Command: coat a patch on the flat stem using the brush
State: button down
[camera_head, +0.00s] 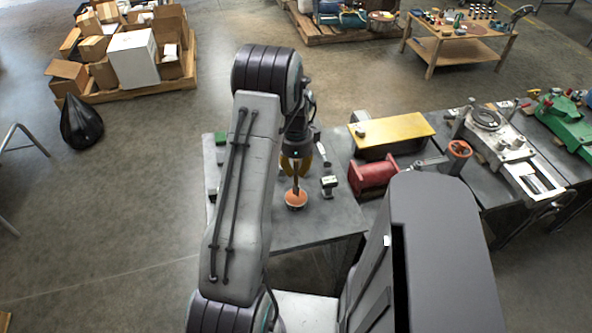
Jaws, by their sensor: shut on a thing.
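My gripper (296,170) points down over the grey table (335,222), with dark yellow fingers partly hidden by the wrist. It is shut on a thin dark upright piece, which looks like the brush (295,183). Its lower end is at or just above a round orange piece (296,199); I cannot tell whether they touch or are one thing. I cannot single out the flat stem for certain. A small green-and-white item (329,181) and a slim dark-and-white item (323,153) lie to the right of the gripper. My arm hides much of the table's left part.
A red flanged part (373,176) and a yellow-topped block (393,130) stand to the right. Beyond them is a grey machine with an orange handwheel (460,149). A pallet of boxes (130,48) and a black bag (81,123) stand on open floor at left.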

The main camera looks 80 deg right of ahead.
jog(key=shift+r+p, duration=1.4)
jog(key=shift+r, duration=1.2)
